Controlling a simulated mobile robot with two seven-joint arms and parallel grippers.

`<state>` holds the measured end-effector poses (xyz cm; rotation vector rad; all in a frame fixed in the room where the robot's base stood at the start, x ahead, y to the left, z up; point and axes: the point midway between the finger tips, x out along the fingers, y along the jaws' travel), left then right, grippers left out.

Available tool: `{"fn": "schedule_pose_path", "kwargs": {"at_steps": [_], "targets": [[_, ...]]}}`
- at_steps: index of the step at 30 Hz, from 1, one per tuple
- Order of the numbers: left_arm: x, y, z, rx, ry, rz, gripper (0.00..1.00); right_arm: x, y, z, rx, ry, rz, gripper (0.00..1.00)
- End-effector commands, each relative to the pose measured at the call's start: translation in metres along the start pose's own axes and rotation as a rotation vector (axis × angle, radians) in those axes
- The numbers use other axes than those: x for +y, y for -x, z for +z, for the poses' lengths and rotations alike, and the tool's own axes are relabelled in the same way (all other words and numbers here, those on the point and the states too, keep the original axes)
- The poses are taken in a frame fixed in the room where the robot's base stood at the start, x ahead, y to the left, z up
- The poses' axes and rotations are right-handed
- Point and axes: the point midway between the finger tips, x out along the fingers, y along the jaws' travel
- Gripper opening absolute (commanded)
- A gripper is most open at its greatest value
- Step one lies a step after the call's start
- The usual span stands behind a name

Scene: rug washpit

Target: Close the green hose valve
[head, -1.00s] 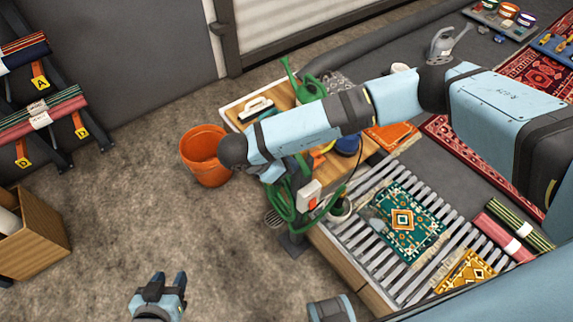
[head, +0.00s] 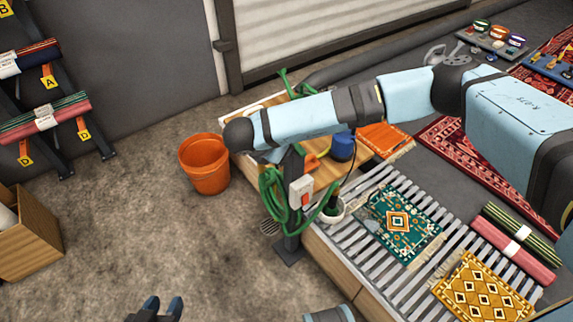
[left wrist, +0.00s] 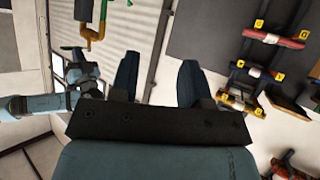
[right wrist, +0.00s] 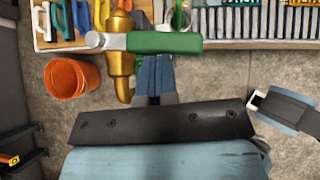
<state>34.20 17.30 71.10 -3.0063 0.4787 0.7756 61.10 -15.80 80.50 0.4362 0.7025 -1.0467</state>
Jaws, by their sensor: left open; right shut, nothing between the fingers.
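The valve shows in the right wrist view as a brass body (right wrist: 122,62) with a green lever handle (right wrist: 165,43) lying crosswise. My right gripper (right wrist: 154,62) is shut and empty, its fingers at the handle; the handle covers part of them. I cannot tell whether they touch. In the head view my right forearm hides the valve and that gripper. The green hose (head: 275,198) hangs coiled on a dark post below. My left gripper (head: 162,307) is open and empty, low over the floor in the head view. Its spread fingers show in the left wrist view (left wrist: 157,80).
An orange bucket (head: 204,164) stands on the floor left of the wooden bench. A switch box (head: 301,190) sits on the post. A slatted rack (head: 350,232) holds small rugs at right. The floor between is clear.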

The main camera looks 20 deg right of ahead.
Motion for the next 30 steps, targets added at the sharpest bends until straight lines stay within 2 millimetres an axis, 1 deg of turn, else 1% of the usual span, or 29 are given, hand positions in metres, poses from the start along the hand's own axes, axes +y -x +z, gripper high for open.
{"fn": "schedule_pose_path", "kwargs": {"at_steps": [1,3,9,13,20,27,30], "targets": [[0.001,-0.003,0.004,0.005,0.002,0.004,0.43,0.003,-0.005,0.0,-0.002,0.014,0.016,0.0],[0.002,-0.003,0.004,0.013,0.007,0.009,0.43,0.003,-0.008,0.003,-0.002,0.046,0.047,0.0],[0.003,-0.001,-0.003,0.025,0.009,0.013,0.43,0.002,-0.005,0.007,-0.002,0.077,0.075,0.0],[0.001,-0.001,-0.004,0.026,0.008,0.01,0.43,0.002,-0.006,0.007,-0.002,0.076,0.074,0.0],[0.0,-0.002,0.0,0.023,0.006,0.007,0.43,0.003,-0.005,0.005,-0.002,0.075,0.074,0.0],[-0.001,-0.007,0.009,0.021,0.006,0.007,0.43,0.011,-0.002,0.0,-0.003,0.073,0.073,0.0],[-0.001,-0.006,0.008,0.023,0.006,0.007,0.43,0.013,0.001,-0.001,-0.003,0.073,0.073,0.0]]}}
